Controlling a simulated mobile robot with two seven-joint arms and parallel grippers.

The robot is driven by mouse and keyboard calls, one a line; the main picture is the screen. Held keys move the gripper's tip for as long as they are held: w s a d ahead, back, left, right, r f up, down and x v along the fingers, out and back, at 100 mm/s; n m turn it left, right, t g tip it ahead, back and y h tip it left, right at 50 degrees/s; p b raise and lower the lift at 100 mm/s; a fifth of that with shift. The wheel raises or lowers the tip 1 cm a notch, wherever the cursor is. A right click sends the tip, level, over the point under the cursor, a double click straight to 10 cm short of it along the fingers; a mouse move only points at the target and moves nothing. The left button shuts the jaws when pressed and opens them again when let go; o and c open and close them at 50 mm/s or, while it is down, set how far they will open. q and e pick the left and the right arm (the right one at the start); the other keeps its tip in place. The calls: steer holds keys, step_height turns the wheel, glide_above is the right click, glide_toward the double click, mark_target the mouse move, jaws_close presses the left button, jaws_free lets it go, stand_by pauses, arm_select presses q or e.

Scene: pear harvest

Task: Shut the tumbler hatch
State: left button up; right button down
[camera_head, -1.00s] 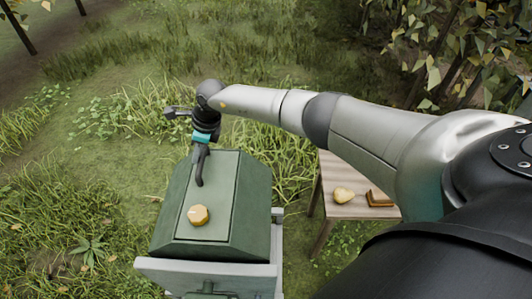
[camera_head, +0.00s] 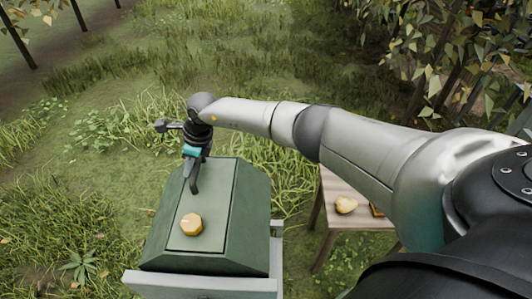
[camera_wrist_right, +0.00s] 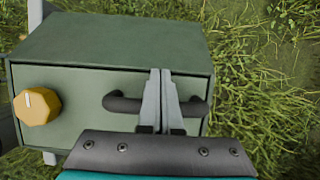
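The green tumbler (camera_head: 253,205) stands at the lower middle of the head view. Its hatch (camera_head: 218,205) is a green panel with a yellow knob (camera_head: 191,224) and a dark handle (camera_head: 195,184). The hatch looks flush with the tumbler's face, and no clear gap shows. In the right wrist view the hatch (camera_wrist_right: 85,122) carries the handle (camera_wrist_right: 122,104) to the right of the knob (camera_wrist_right: 37,107). My right gripper (camera_wrist_right: 163,98) is at the handle, its fingers close together around the bar; it also shows in the head view (camera_head: 192,163). My left gripper is not in view.
A pale frame (camera_head: 200,284) holds the tumbler. A wooden side table (camera_head: 340,187) at the right bears a yellow pear (camera_head: 346,205) and a brown object (camera_head: 377,210), partly hidden by my right arm. Grass lies around, with leafy branches at the upper right.

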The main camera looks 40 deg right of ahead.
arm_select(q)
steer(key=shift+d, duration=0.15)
arm_select(e)
steer(key=shift+s+a+f, duration=0.1)
steer(key=shift+s+f, duration=0.05)
steer(key=shift+f, duration=0.05)
steer(key=shift+r+p, duration=0.45)
steer(key=shift+r, duration=0.05)
step_height(320, 180, up, 6)
steer(key=p, duration=0.3)
steer(key=shift+r, duration=0.15)
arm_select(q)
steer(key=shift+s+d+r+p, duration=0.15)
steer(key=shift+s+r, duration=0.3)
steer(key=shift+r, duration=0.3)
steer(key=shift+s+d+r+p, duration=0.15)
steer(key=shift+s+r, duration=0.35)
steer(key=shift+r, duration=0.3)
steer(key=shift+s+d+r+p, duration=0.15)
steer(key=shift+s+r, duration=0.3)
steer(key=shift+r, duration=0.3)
arm_select(e)
step_height(320, 180, up, 7)
